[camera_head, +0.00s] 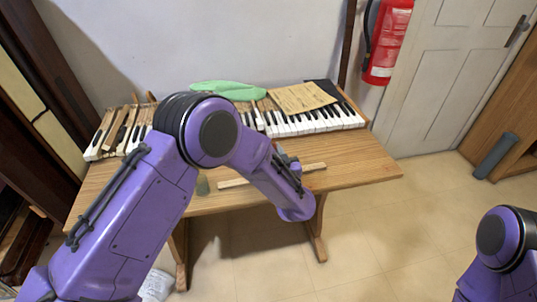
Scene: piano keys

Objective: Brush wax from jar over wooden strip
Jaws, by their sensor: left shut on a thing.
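A pale wooden strip (314,167) lies lengthwise on the wooden table. My left forearm covers its middle, and its left end (232,184) shows on the other side. A small greenish jar (202,186) stands on the table left of the strip, partly behind my left arm. My left gripper (284,160) is above the strip, mostly hidden by my own wrist. It is shut on the brush, which is hardly visible. My right gripper is out of view; only part of my right arm shows at the lower right.
A piano keyboard (318,123) lies along the back of the table, with a green cloth (228,91) and a yellowed sheet (302,98) on it. Loose keys (117,130) lie at its left. The table's right end (366,165) is clear. A fire extinguisher (386,45) hangs on the wall.

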